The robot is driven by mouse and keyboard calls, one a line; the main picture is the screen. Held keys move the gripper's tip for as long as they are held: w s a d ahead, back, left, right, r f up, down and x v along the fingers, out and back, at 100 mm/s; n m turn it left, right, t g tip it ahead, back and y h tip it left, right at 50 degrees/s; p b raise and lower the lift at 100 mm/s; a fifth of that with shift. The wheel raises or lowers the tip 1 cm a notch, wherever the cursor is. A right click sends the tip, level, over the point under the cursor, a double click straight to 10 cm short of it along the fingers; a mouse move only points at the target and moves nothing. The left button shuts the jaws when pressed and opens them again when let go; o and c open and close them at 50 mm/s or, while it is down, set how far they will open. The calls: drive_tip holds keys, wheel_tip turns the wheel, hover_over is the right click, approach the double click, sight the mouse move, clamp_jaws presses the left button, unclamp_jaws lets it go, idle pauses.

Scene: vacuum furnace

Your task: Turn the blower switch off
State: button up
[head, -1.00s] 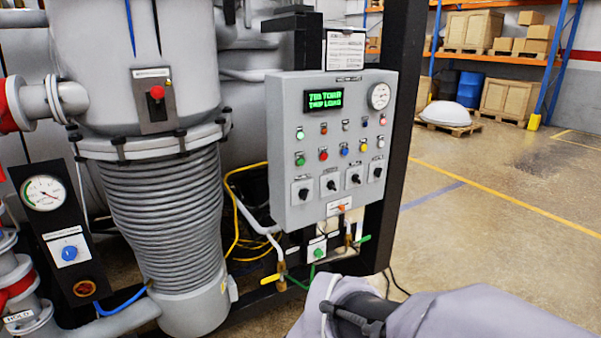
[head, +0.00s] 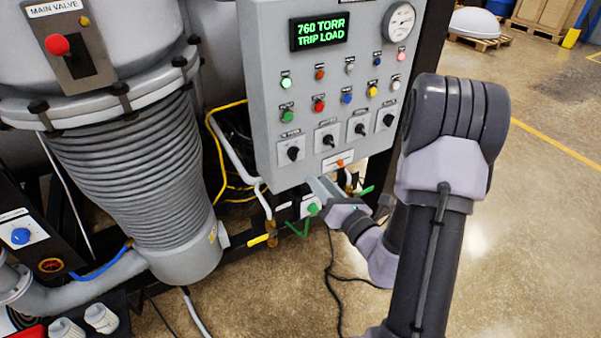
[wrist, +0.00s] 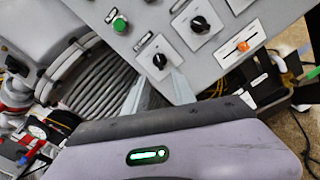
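A grey control panel (head: 262,75) carries a row of black rotary switches. The label plates above them are too small to read, so I cannot tell which is the blower switch. The leftmost rotary switch (head: 292,153) also shows in the wrist view (wrist: 159,60), and a second one (head: 328,140) sits to its right. My gripper (head: 320,186) is just below the panel's lower edge. In the wrist view my gripper (wrist: 158,90) is open and empty, its two fingers apart and pointing toward the leftmost switch. I see no contact with it.
An orange switch (head: 340,162) sits at the panel's lower edge. Colored buttons and a display reading 760 TORR TRIP LOAD (head: 320,32) are above the rotary switches. A ribbed grey column (head: 140,170) stands left. The floor (head: 530,220) at right is clear.

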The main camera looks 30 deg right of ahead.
sight(297, 155)
drive_tip(key=w, duration=1)
drive_tip(key=shift+w+a+r, duration=0.15)
drive_tip(key=shift+w+a, duration=0.05)
drive_tip(key=shift+w, duration=0.1)
clamp_jaws()
